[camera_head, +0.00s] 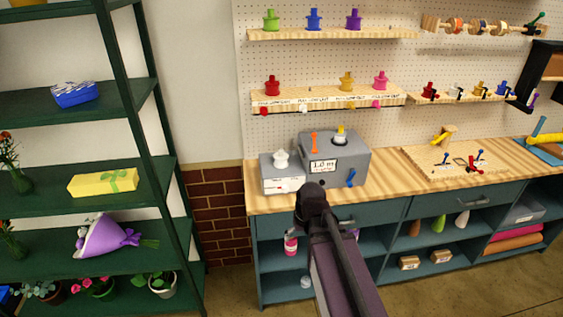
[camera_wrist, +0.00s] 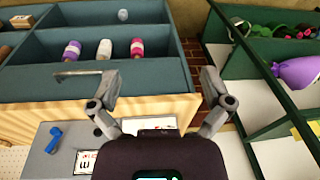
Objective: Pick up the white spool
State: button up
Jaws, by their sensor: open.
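The white spool (camera_head: 281,160) stands upright on the small light-grey box (camera_head: 283,181) at the bench's left end. It has the same flanged, knobbed shape as the coloured spools on the wall shelves. My gripper (camera_wrist: 160,84) has its two fingers spread wide, with nothing between them. In the head view the end of my arm is in front of and to the right of the white spool, and its fingers cannot be made out. In the wrist view I cannot make out the white spool; the gripper body covers the bottom middle.
A wooden board (camera_head: 460,160) lies farther right. Pink and purple containers stand in the cubbies below. A green rack (camera_head: 150,120) stands left.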

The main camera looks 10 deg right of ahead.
jog(key=w+n+t+y+b, duration=0.3)
jog(key=w+t, duration=0.2)
jog(key=w, duration=1.1)
jog(key=t+b, duration=0.2)
jog(key=t, duration=0.4)
send_near(283, 158)
jog(key=s+d, duration=0.1)
jog(key=d, duration=0.1)
jog(key=shift+s+a+y, duration=0.1)
jog(key=shift+a+y, duration=0.05)
jog(key=shift+y, duration=0.25)
jog(key=shift+f, duration=0.1)
jog(key=shift+b+x, duration=1.7)
jog(key=shift+x, duration=2.65)
jog(key=shift+b+x, duration=1)
jog(key=shift+x, duration=1.6)
jog(key=shift+a, duration=0.1)
